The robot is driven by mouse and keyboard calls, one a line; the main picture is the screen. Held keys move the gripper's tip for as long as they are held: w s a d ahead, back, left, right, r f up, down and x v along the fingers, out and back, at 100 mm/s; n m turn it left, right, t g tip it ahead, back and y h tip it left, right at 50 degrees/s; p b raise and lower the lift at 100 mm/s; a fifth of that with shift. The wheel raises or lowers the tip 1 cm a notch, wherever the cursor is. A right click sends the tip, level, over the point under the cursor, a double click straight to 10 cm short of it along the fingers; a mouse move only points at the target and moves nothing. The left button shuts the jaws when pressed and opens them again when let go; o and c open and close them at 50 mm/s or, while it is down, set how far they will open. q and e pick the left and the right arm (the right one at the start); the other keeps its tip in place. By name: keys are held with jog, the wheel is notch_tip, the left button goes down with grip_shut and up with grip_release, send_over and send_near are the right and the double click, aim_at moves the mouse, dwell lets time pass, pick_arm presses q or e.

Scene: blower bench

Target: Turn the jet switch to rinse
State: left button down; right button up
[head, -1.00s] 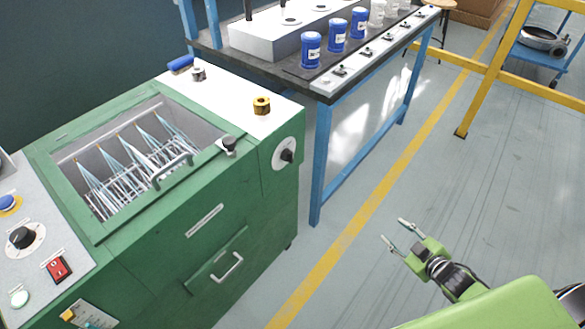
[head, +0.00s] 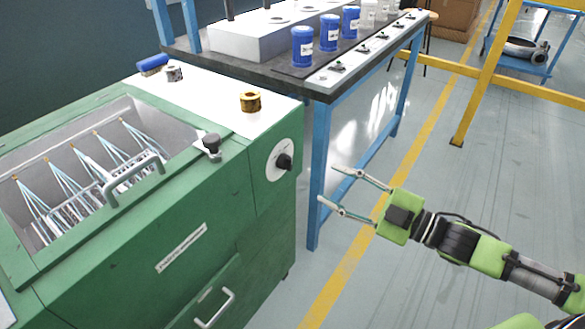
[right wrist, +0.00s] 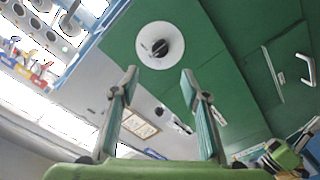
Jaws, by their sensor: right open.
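The jet switch is a black knob (head: 284,161) on a round white dial on the right end face of the green machine (head: 200,215). In the right wrist view the dial (right wrist: 160,45) lies ahead, above and between the fingertips, with its black knob in the middle. The dial's markings are too small to read. My right gripper (head: 327,186) is open and empty, to the right of the dial and apart from it. Its two fingers also show in the right wrist view (right wrist: 158,78).
A blue-legged bench (head: 316,200) with blue canisters (head: 302,46) stands behind the machine. A brass fitting (head: 250,101) sits on the machine's white top. A basin with a handle (head: 133,180) is at left.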

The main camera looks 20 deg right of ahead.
aim_at(291, 166)
jog(key=b+x, duration=0.1)
jog(key=x, duration=0.9)
jog(key=shift+w+a+b, duration=0.1)
jog(key=shift+w+b, duration=0.05)
jog(key=shift+b, duration=0.2)
pick_arm(q)
jog(key=shift+w+f, duration=0.15)
jog(key=shift+f, duration=0.4)
pick_arm(e)
jog(key=shift+w+a, duration=0.45)
jog(key=shift+w, duration=0.05)
jog(key=c, duration=1.1)
